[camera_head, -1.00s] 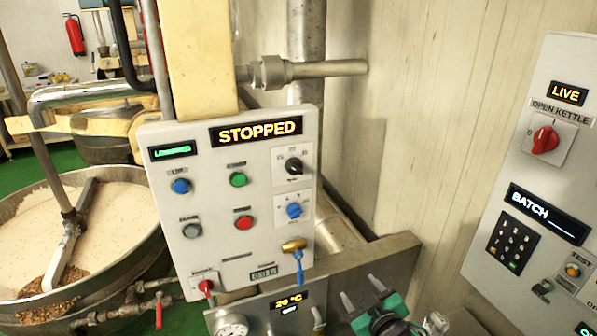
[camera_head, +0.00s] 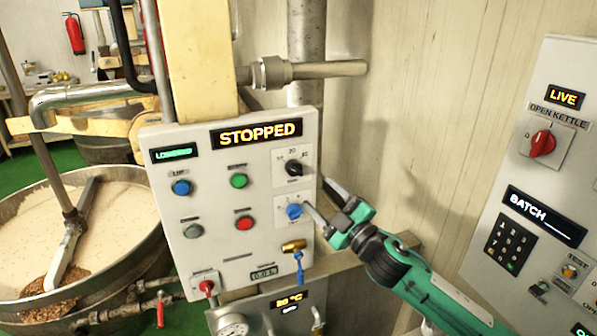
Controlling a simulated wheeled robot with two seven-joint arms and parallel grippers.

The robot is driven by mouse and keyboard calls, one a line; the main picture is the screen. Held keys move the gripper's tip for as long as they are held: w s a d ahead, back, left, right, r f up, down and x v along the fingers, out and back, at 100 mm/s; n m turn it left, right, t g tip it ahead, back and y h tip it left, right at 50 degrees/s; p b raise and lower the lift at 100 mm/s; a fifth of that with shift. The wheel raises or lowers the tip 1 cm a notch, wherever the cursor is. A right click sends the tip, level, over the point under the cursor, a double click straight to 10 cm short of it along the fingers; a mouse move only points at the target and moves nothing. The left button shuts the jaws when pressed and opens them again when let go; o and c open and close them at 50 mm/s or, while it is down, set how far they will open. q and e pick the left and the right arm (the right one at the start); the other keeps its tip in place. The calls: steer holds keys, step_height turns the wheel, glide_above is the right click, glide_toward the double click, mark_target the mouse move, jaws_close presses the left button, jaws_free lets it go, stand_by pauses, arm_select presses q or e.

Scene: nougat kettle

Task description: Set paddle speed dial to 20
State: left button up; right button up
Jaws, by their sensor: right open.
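The control panel (camera_head: 215,265) is a light grey box with a lit STOPPED display (camera_head: 256,133). The paddle speed dial appears to be the black knob (camera_head: 294,169) at its upper right, with 10, 20 and another number around it. I cannot tell clearly where its pointer stands. A blue knob (camera_head: 294,211) sits just below it. My right gripper (camera_head: 316,193) is open and empty at the panel's right edge. Its fingertips are to the right of the two knobs, one higher and one lower, and it appears not to hold either. My left gripper is not in view.
Blue, green, grey and red buttons fill the panel's left half. A brass valve with a blue handle (camera_head: 299,265) hangs below the knobs. An open kettle (camera_head: 120,275) stands at left. Another panel with a keypad (camera_head: 511,244) and red switch (camera_head: 543,142) is at right.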

mark_target(297, 172)
steer(key=x, duration=0.9)
steer(key=shift+w+a+r, duration=0.1)
steer(key=shift+w+a, duration=0.05)
steer(key=shift+w, duration=0.15)
steer(key=c, duration=1)
